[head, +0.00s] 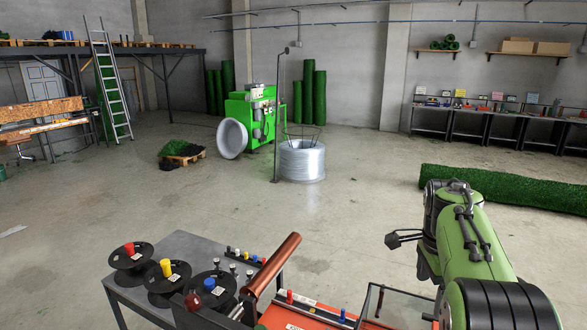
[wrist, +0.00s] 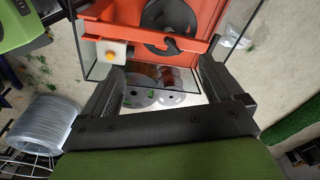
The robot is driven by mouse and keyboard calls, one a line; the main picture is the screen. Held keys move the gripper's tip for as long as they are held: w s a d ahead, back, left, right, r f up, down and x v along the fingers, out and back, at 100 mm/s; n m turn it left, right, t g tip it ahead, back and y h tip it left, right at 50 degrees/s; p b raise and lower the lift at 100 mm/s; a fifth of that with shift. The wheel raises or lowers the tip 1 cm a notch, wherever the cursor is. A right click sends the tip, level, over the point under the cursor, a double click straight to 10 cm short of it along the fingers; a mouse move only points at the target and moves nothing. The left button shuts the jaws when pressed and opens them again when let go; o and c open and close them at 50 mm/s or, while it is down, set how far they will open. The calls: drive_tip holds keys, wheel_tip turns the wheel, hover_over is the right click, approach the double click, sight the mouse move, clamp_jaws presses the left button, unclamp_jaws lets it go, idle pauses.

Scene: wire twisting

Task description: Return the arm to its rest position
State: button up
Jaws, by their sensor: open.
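My green and black arm (head: 465,245) is raised at the right of the head view, above the orange machine's right end. The jaws cannot be made out clearly there. In the wrist view my gripper (wrist: 162,72) shows its two black fingers spread wide apart, with nothing held between them. Beyond the fingers are the orange machine (wrist: 205,8), its clear guard and two shiny discs (wrist: 150,95). No contact between the fingers and these parts can be made out.
A grey table (head: 185,245) with red-, yellow- and blue-topped spools stands at the lower left. A copper-coloured roller (head: 275,262) rises beside it. A silver wire coil (head: 302,162) stands on the floor behind. A green turf roll (head: 500,188) lies at right. Open floor lies between.

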drive_tip(key=s+a+r+n+t+y+b, duration=0.1)
drive_tip(key=s+a+n+t, duration=0.1)
drive_tip(key=s+a+n, duration=0.4)
drive_tip(key=s+a+n+t+b, duration=0.1)
drive_tip(key=s+a+n+b, duration=0.2)
drive_tip(key=s, duration=0.6)
drive_tip(key=s+a+f+n+t, duration=0.2)
drive_tip(key=s+a+f+n, duration=0.2)
drive_tip(key=s+f+n, duration=0.3)
drive_tip(key=s+n, duration=0.2)
drive_tip(key=s, duration=0.2)
drive_tip(key=shift+s+a+f+n, duration=0.15)
drive_tip(key=shift+s+n, duration=0.15)
